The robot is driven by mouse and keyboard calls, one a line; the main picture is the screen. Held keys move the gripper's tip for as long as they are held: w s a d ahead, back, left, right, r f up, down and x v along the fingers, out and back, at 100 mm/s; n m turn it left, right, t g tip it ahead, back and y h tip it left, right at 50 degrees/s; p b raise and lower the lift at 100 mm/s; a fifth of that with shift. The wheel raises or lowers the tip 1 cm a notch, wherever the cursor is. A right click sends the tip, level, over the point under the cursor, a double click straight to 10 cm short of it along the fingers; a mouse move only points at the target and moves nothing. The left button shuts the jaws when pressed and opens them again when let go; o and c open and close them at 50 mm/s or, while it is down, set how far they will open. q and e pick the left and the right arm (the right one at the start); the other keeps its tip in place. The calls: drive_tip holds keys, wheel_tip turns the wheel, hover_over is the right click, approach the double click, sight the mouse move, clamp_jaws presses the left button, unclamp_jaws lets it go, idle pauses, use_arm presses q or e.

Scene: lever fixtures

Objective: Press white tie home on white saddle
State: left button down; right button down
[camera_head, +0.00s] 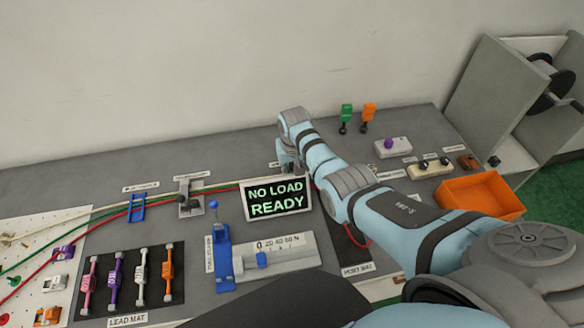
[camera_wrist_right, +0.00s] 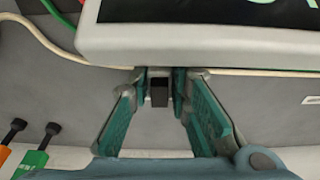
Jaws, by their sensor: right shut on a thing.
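My right gripper (camera_head: 287,160) is low over the back of the bench, just behind the display. In the right wrist view its teal fingers (camera_wrist_right: 160,90) close at the tips on a small dark block with pale sides. This is probably the white tie (camera_wrist_right: 160,92); its white parts are mostly hidden by the fingertips. The white wire (camera_wrist_right: 230,72) runs across at the fingertips. The white saddle cannot be made out; it may be hidden under the tips. How far down the tie sits cannot be told. My left gripper is not in view.
The "NO LOAD READY" display (camera_head: 276,198) stands close in front of the right gripper. A blue guide (camera_head: 137,207) and a grey clamp (camera_head: 189,197) hold wires on the left. An orange bin (camera_head: 480,196) is at the right. Green (camera_head: 346,113) and orange (camera_head: 368,112) handled tools stand behind.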

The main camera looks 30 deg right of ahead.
drive_tip(key=shift+f, duration=0.2)
drive_tip(key=shift+f+b, duration=0.4)
drive_tip(key=shift+f, duration=0.15)
drive_tip(key=c, duration=0.9)
unclamp_jaws()
drive_tip(key=shift+c, duration=0.2)
drive_tip(key=shift+r, duration=0.15)
wheel_tip(320, 180, up, 5)
drive_tip(key=p, duration=0.5)
drive_tip(key=shift+p, duration=0.3)
drive_tip(key=shift+r+p, duration=0.6)
drive_tip(key=shift+r, duration=0.4)
drive_tip(key=shift+f, duration=0.1)
